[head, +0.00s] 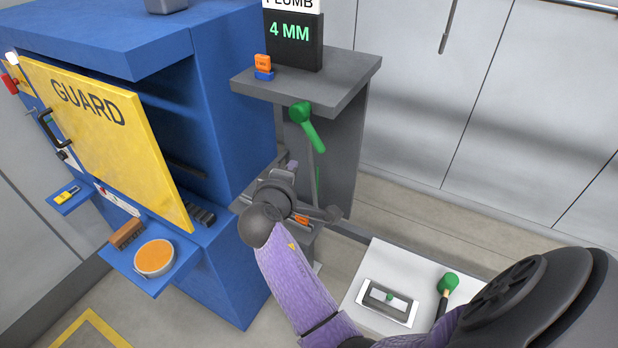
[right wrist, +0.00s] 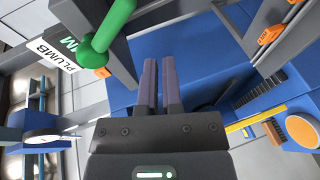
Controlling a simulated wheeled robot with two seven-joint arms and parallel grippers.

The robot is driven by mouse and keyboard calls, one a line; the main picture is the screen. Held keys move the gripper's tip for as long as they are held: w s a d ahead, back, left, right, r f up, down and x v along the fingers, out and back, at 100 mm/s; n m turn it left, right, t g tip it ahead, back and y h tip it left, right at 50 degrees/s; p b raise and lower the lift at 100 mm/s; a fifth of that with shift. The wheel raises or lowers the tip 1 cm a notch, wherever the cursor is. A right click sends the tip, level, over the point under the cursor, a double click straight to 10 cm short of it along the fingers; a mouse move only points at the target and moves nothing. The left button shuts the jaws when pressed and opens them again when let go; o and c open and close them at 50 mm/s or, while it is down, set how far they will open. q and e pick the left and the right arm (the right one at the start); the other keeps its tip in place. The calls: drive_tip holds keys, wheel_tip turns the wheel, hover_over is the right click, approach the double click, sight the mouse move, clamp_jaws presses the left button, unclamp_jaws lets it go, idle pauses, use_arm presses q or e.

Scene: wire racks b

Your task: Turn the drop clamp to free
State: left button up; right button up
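A green lever handle (head: 308,127) on the grey stand below the display looks like the drop clamp; no label for it is readable. Its grip slants down to the right. In the right wrist view the green lever (right wrist: 108,41) is at the upper left, beside and apart from my fingers. My right gripper (head: 291,167) is below and slightly left of the lever in the head view. Its two fingers (right wrist: 159,62) show a narrow gap with nothing between them. My left gripper is not in view.
A display (head: 291,40) reading 4 MM stands on the grey stand's top (head: 345,75). A blue cabinet (head: 235,90) with a yellow GUARD door (head: 105,130) is to the left. A white board (head: 362,290) with a framed level and a green-headed tool lies low right.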

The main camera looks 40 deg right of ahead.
sight(312, 128)
drive_tip(key=f+n+b, duration=0.1)
drive_tip(key=w+a+f+n+h+b, duration=0.1)
drive_tip(key=a+f+n+b, duration=0.1)
drive_tip(key=shift+w+f+h, duration=0.15)
drive_tip(key=shift+w+h, duration=0.15)
clamp_jaws()
use_arm(q)
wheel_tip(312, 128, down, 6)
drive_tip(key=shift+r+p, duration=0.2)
drive_tip(key=shift+p, duration=0.25)
use_arm(e)
drive_tip(key=w+d+r+n+g+h, duration=0.1)
drive_tip(key=w+d+r+n, duration=0.1)
drive_tip(key=d, duration=0.6)
drive_tip(key=shift+r+n+h, duration=0.4)
drive_tip(key=shift+r+n, duration=0.3)
drive_tip(key=shift+r, duration=0.2)
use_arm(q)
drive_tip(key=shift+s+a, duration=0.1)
